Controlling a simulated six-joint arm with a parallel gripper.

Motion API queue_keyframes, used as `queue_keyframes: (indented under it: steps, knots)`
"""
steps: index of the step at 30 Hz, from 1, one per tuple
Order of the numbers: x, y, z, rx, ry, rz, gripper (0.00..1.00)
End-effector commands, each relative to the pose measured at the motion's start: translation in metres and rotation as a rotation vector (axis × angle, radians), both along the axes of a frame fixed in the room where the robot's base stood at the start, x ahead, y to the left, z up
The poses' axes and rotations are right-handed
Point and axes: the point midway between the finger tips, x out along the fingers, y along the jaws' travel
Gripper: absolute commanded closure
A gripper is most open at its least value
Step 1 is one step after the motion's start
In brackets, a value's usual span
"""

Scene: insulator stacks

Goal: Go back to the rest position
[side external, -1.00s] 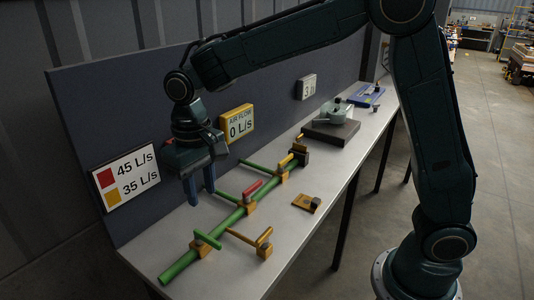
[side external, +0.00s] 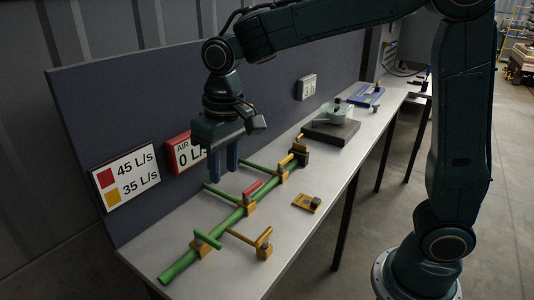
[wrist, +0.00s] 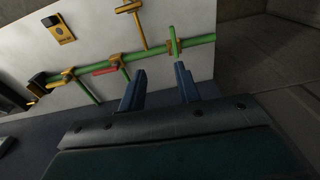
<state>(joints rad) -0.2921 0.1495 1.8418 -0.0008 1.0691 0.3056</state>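My gripper (side external: 224,164) hangs in the air above the back part of the bench, in front of the wall panel. Its two blue fingers point down, apart and empty; the gap between them shows in the wrist view (wrist: 160,88). Below and in front of it a green pipe (side external: 220,226) runs along the bench, with yellow fittings and side branches. One valve has a red handle (side external: 252,187); one at the near end has a green handle (side external: 208,240). In the wrist view the pipe (wrist: 140,55) lies beyond the fingertips, not touching them.
A sign (side external: 124,176) reads 45 L/s and 35 L/s. A red-framed airflow display (side external: 184,154) reads 0, partly hidden by my gripper. A yellow plate (side external: 306,202), a dark block with a grey-green device (side external: 332,130) and a blue item (side external: 366,95) sit on the bench (side external: 345,165).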

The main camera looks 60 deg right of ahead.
Motion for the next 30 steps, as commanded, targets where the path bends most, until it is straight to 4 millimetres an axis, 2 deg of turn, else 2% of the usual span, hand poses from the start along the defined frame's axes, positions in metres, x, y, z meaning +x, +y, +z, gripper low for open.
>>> queue_keyframes:
  steps: [6, 15, 23, 30]
  knots:
    - [-0.036, -0.032, 0.026, 0.014, -0.079, -0.002, 0.67]
    - [-0.089, -0.067, 0.044, 0.018, -0.186, 0.002, 0.67]
    - [-0.137, -0.091, 0.046, 0.01, -0.279, 0.002, 0.67]
    - [-0.177, -0.107, 0.038, -0.009, -0.361, 0.004, 0.67]
